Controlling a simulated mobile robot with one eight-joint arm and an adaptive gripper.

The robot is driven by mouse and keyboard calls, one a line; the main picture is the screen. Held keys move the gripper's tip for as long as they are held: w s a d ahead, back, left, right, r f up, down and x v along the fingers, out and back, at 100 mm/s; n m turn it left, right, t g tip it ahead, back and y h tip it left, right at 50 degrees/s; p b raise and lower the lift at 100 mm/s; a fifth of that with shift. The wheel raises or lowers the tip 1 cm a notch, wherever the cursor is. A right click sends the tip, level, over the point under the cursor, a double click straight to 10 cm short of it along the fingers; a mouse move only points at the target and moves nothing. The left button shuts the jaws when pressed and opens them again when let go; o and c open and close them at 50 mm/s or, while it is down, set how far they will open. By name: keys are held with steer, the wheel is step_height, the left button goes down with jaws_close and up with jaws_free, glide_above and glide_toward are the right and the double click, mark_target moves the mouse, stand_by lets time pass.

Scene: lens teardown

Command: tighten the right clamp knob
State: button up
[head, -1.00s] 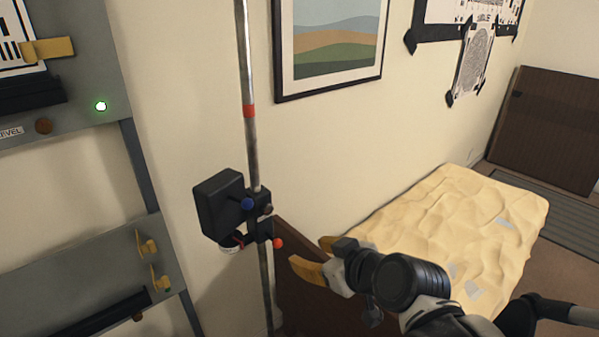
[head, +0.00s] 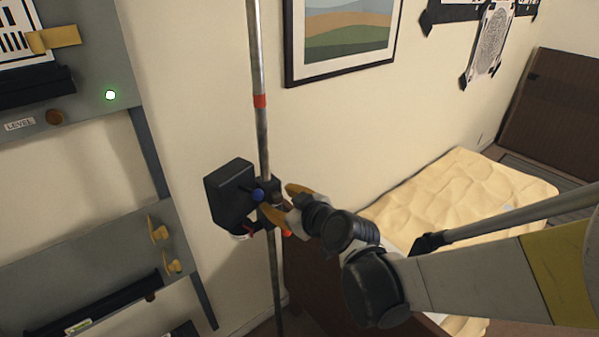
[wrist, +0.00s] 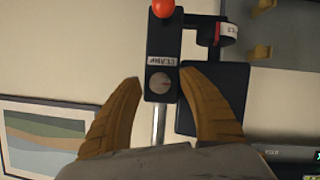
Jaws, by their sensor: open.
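The right clamp knob (wrist: 160,82) is a round metallic disc on a black clamp block (wrist: 163,40), below an upside-down CLAMP label in the wrist view. The block sits on an upright metal pole (head: 262,130). My gripper (head: 278,200) is open, with yellow-orange fingers at the right side of the clamp. In the wrist view its fingertips (wrist: 161,79) lie either side of the knob, with visible gaps. I cannot tell whether they reach its depth. In the head view the fingers partly cover the knob and clamp.
An orange-red knob (wrist: 163,8) is at the block's far end. A grey panel with hooks (head: 120,245) stands left. A bed (head: 470,190) and framed picture (head: 338,38) are right.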

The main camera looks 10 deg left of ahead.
steer(key=shift+w+a+f, duration=0.1)
steer(key=shift+w+a, duration=0.1)
jaws_close()
